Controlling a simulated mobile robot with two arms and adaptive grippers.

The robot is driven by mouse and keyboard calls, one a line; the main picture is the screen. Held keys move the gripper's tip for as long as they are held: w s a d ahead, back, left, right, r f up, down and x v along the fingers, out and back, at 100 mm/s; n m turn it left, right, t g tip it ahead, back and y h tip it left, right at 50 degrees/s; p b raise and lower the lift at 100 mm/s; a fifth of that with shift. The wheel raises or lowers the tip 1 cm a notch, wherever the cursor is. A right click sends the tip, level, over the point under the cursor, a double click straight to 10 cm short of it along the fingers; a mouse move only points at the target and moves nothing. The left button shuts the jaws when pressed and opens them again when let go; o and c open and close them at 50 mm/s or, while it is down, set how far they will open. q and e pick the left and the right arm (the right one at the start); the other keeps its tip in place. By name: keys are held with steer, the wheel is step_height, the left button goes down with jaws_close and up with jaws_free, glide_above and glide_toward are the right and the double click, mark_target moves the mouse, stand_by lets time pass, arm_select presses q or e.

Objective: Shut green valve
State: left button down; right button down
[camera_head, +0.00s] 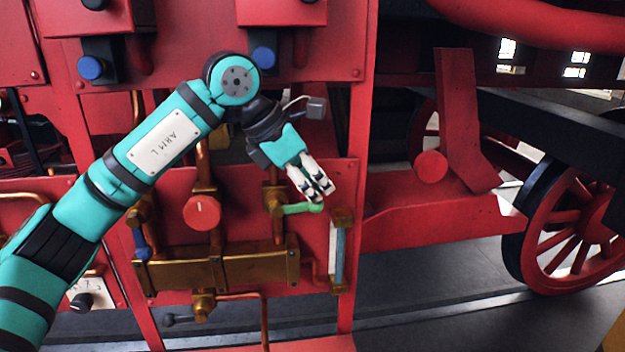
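The green valve has a green lever handle (299,209) on a brass body (273,199) mounted on the red panel. The handle points to the right, roughly level, with a rounded tip. My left gripper (320,192) reaches down from the upper left. Its two pale fingers lie close together, with only a narrow gap and nothing visible between them. The fingertips are just above the handle's tip; I cannot tell whether they touch it. My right gripper is not in view.
A red round knob (202,212) and a blue lever (141,243) are left of the green valve. A brass manifold (222,268) sits below, and a gauge glass (338,250) stands close on the right. A spoked red wheel (568,238) is at far right.

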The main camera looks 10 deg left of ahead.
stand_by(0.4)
arm_select(q)
steer(key=v, duration=1.2)
